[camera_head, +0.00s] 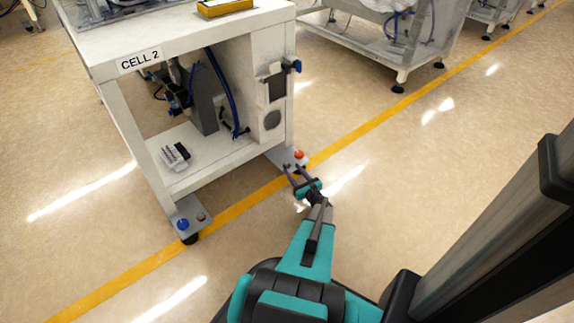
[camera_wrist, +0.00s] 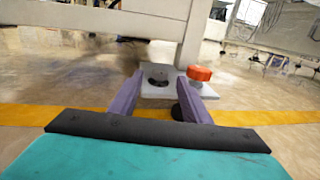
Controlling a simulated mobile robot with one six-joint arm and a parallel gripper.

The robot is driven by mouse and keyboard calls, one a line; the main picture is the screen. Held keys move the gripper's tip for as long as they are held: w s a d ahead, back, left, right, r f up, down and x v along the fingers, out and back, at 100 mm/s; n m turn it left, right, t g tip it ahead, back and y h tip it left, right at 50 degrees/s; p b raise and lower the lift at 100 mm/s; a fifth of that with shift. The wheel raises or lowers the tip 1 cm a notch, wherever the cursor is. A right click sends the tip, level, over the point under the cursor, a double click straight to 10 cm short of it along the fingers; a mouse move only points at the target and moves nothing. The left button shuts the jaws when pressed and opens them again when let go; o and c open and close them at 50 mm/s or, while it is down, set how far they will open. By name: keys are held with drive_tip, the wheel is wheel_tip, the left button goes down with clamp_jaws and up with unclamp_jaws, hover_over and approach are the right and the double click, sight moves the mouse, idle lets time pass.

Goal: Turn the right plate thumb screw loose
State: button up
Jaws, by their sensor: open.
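The right plate (camera_head: 279,153) is a grey foot plate at the base of the Cell 2 frame's right leg. An orange-red thumb screw (camera_head: 299,154) stands on it; in the wrist view the screw (camera_wrist: 199,73) is at the plate's right side. My gripper (camera_head: 295,171) is open and empty, low over the floor at the plate's near edge. In the wrist view its fingers (camera_wrist: 162,88) straddle a dark round fitting (camera_wrist: 158,72) on the plate (camera_wrist: 156,91). The orange-red screw appears just outside and beyond the right finger. I cannot tell whether anything touches.
The left plate (camera_head: 188,209) carries a blue knob (camera_head: 182,224) and a small red one (camera_head: 201,216). The Cell 2 frame's leg (camera_wrist: 196,35) and crossbar (camera_wrist: 95,18) rise behind the plate.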

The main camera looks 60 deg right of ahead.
sight(288, 164)
drive_tip(key=shift+b+x, duration=0.85)
drive_tip(key=shift+x, duration=2.6)
drive_tip(key=c, duration=1)
